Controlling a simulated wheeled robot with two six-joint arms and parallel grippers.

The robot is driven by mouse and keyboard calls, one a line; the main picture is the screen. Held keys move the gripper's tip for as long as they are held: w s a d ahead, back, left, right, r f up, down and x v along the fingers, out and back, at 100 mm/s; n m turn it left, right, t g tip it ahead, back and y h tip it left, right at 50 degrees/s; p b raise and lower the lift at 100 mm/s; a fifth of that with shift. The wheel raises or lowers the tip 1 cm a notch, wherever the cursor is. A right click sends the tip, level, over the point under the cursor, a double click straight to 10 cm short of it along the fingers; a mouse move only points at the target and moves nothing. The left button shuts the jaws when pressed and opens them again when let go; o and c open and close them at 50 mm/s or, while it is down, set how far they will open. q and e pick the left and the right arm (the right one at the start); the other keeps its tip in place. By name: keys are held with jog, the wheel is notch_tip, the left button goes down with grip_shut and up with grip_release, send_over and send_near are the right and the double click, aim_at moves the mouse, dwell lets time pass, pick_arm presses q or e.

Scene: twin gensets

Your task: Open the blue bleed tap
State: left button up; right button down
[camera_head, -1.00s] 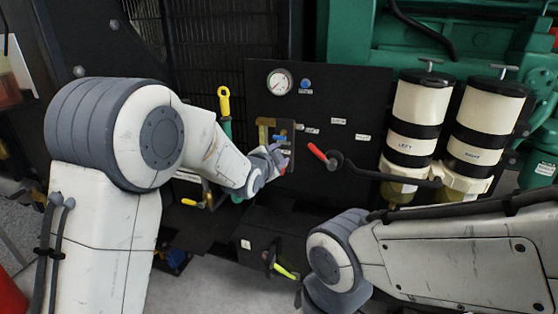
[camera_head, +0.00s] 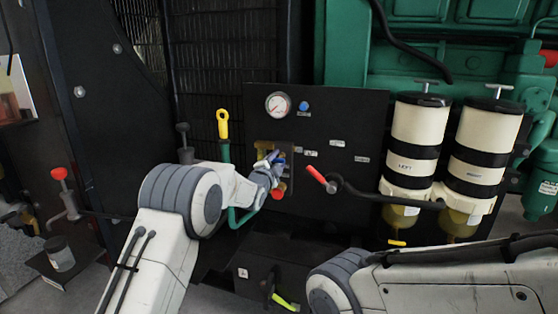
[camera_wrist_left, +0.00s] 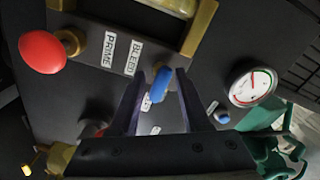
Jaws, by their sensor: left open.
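The blue bleed tap (camera_wrist_left: 161,85) is a small blue handle on a brass stem, under a BLEED label (camera_wrist_left: 137,56) in the left wrist view. My left gripper (camera_wrist_left: 158,100) is open, with one finger on each side of the blue tap. Whether either finger touches it I cannot tell. In the head view my left gripper (camera_head: 274,167) is at the black panel (camera_head: 330,190) and largely covers the tap. My right gripper is out of view; only my right arm shows.
A red knob (camera_wrist_left: 43,52) sits beside the PRIME label. A round gauge (camera_head: 278,105) and a blue button (camera_head: 304,106) are above the tap. A red-handled lever (camera_head: 316,174) juts out to its right, before two white filters (camera_head: 416,135).

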pick_arm(q)
jog(key=shift+w+d, duration=0.2)
jog(key=shift+w, duration=0.35)
